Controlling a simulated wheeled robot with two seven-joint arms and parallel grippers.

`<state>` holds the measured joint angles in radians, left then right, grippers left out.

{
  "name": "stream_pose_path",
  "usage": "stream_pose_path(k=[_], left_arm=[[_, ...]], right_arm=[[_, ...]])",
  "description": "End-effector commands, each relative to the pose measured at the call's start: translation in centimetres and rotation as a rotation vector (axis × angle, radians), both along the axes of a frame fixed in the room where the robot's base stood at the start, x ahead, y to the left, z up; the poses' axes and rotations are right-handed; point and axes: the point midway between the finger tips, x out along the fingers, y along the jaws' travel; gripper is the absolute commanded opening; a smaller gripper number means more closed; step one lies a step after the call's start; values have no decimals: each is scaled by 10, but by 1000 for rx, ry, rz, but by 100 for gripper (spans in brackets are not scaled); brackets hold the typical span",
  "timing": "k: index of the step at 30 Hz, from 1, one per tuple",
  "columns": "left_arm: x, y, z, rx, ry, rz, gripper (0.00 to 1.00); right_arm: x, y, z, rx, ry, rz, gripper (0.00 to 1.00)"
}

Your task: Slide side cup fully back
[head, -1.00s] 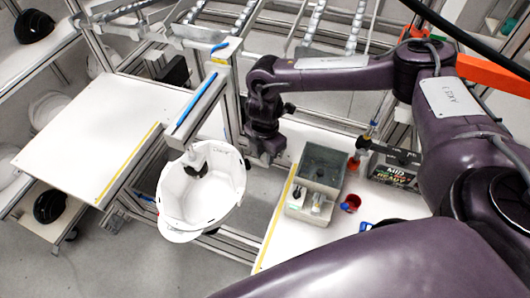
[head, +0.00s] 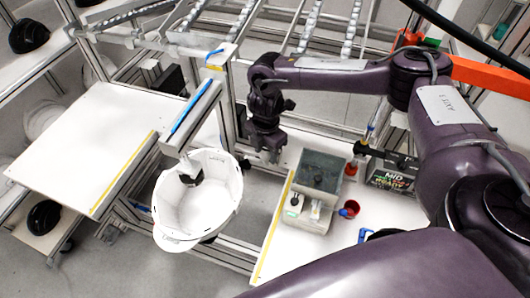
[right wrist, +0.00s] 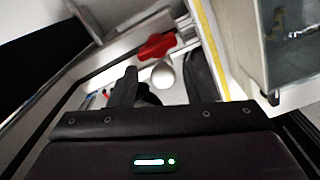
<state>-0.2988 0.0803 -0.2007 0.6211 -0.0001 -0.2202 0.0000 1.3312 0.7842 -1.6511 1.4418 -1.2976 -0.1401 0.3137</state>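A white helmet shell (head: 172,213) hangs open side up on a holder left of centre in the head view, with a dark fitting inside it. A small dark part (head: 244,164) shows at its right rim; I cannot tell whether it is the side cup. My right gripper (head: 263,155) is to the right of the shell and apart from it, fingers pointing down. In the right wrist view its fingers (right wrist: 163,85) are spread with nothing held. A white round thing (right wrist: 164,74) and a red thing (right wrist: 157,46) show beyond them. My left gripper is not in view.
A grey box (head: 320,172) and a small red cup (head: 350,208) stand on the white table (head: 288,250) at right. A black printed box (head: 392,176) is behind them. A white bench (head: 85,140) is at left. Metal rails run along the back.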

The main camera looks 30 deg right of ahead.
Motion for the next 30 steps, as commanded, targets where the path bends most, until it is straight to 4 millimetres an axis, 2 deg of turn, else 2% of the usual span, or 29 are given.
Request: stream_pose_path(k=[11,20,21,25,30], left_arm=[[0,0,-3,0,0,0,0],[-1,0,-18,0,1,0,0],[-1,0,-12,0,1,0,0],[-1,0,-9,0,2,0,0],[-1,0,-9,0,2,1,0]], right_arm=[[-1,2,4,3,2,2,47],[0,0,52,3,-1,3,47],[0,0,62,0,-1,4,47],[0,0,74,1,0,2,47],[-1,0,77,1,3,2,47]])
